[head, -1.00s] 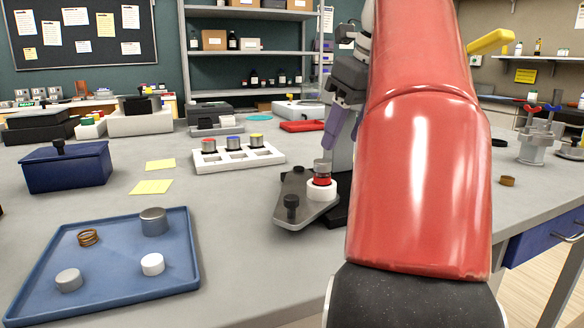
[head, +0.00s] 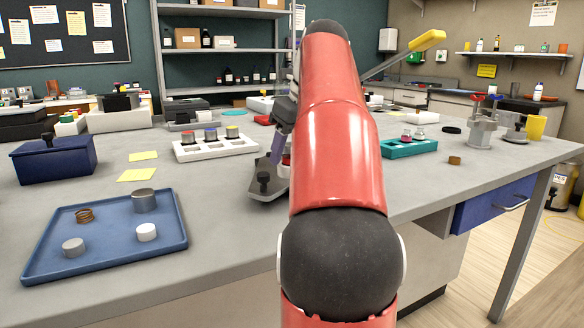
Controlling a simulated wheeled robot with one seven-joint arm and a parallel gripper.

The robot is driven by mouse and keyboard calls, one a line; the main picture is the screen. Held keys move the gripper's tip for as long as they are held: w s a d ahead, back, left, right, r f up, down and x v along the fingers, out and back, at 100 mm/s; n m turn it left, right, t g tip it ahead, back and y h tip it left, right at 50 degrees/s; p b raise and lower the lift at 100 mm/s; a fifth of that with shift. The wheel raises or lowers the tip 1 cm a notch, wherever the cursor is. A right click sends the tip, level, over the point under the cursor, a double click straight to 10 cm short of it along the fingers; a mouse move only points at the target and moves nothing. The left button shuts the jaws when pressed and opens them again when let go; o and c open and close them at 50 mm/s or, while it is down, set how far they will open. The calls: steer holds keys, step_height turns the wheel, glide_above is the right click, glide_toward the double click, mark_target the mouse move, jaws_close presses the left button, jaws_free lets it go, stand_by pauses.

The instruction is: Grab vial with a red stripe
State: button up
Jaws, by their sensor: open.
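A vial with a red band (head: 286,160) stands in a dark grey holder (head: 262,190) with a black knob, on the bench. Only a sliver of the vial shows; my red arm hides most of it. My gripper (head: 278,150) is partly hidden behind my arm. Its purple-grey finger points down right beside the vial. The gripper is open; I cannot see whether a finger touches the vial. A white rack (head: 216,152) behind and left holds vials with red (head: 183,137), blue (head: 211,133) and yellow (head: 232,131) tops.
A blue tray (head: 110,257) with a spring and small cylinders lies at front left. A dark blue box (head: 55,160) stands behind it. A teal rack (head: 410,149) with red-marked vials and a metal clamp stand (head: 483,125) are at right.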

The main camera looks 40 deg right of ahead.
steer(key=shift+w, duration=0.1)
steer(key=c, duration=1)
steer(key=shift+r, duration=0.1)
